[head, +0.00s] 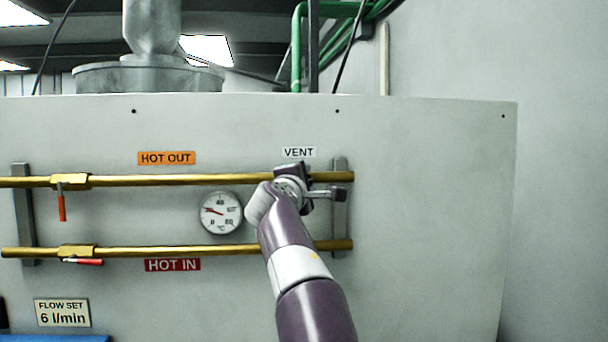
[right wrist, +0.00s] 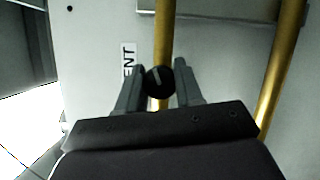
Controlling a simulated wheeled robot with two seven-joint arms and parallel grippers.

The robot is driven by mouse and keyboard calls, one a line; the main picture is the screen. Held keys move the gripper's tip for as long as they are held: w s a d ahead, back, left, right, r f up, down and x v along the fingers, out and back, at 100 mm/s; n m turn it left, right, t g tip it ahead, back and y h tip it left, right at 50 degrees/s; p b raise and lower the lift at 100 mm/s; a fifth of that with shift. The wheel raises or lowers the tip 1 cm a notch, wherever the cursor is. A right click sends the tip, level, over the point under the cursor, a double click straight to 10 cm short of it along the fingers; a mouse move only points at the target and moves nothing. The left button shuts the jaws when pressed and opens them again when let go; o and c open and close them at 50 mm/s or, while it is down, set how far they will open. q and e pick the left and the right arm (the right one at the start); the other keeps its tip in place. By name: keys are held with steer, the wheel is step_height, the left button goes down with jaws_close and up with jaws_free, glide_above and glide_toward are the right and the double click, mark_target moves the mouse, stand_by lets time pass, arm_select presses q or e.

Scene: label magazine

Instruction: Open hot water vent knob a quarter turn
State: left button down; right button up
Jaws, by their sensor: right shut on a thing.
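The vent knob (right wrist: 160,83) is small, round and black with a pale pointer line. In the right wrist view it sits in front of a brass pipe (right wrist: 164,40), between the two fingers of my right gripper (right wrist: 158,78), which is shut on it. The pointer line runs roughly along the pipe, slightly tilted. In the head view my right wrist (head: 290,188) covers the knob, on the upper brass pipe (head: 220,180) just below the VENT label (head: 298,152). The label shows partly in the right wrist view (right wrist: 129,62). My left gripper is in neither view.
The upper pipe has a red-handled valve (head: 62,205) hanging down, and the lower pipe (head: 210,250) has one lying along it (head: 88,262). A round gauge (head: 221,212) sits between the pipes, left of my arm. The panel (head: 430,200) right of the pipes is bare.

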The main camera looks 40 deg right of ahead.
steer(key=shift+f+m+g+p, duration=0.1)
steer(key=shift+m+g+p, duration=0.35)
steer(key=shift+m, duration=0.55)
steer(key=shift+f, duration=0.1)
steer(key=o, duration=0.7)
steer(key=shift+y, duration=0.3)
steer(key=o, duration=0.3)
steer(key=shift+o, duration=0.2)
steer(key=shift+s, duration=0.1)
